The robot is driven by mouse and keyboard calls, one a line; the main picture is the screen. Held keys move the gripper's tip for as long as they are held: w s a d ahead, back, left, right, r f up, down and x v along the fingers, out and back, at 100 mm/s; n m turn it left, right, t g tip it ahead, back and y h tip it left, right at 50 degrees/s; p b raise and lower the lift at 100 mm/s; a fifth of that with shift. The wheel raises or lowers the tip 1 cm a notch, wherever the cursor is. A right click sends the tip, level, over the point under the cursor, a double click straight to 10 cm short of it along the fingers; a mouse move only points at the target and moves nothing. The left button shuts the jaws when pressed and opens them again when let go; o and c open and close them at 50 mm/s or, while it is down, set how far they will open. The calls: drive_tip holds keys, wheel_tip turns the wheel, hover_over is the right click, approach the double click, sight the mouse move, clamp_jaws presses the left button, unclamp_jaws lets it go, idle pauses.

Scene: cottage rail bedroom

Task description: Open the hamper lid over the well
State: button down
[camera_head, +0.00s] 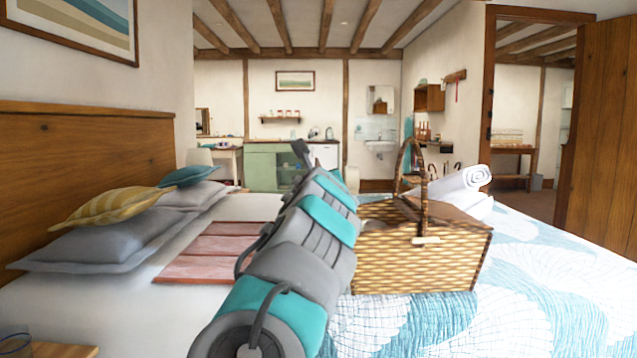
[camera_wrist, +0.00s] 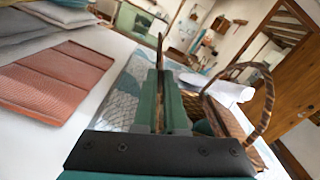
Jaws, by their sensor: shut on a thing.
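The wicker hamper (camera_head: 420,262) stands on the bed, with a tall arched handle (camera_head: 403,160) and a pale toggle on its front. Its right brown lid (camera_head: 447,212) lies flat. The left side is partly hidden by my arm. In the wrist view, my gripper (camera_wrist: 160,78) has its green fingers shut on a thin brown piece (camera_wrist: 159,52), which stands upright, edge-on, and looks like the left hamper lid. The handle (camera_wrist: 266,105) is right of the fingers. In the head view my fingers are hidden behind my arm. I cannot see into the well.
Rolled white towels (camera_head: 460,183) lie behind the hamper on the right. A red slatted mat (camera_head: 215,252) lies left of my arm, with pillows (camera_head: 105,232) beyond it. The patterned quilt (camera_head: 540,290) is clear at the right front.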

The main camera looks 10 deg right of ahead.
drive_tip(key=shift+a+f+n, duration=0.4)
drive_tip(key=shift+a+n, duration=0.3)
drive_tip(key=shift+a, duration=0.15)
drive_tip(key=c, duration=1)
unclamp_jaws()
drive_tip(key=shift+w, duration=0.1)
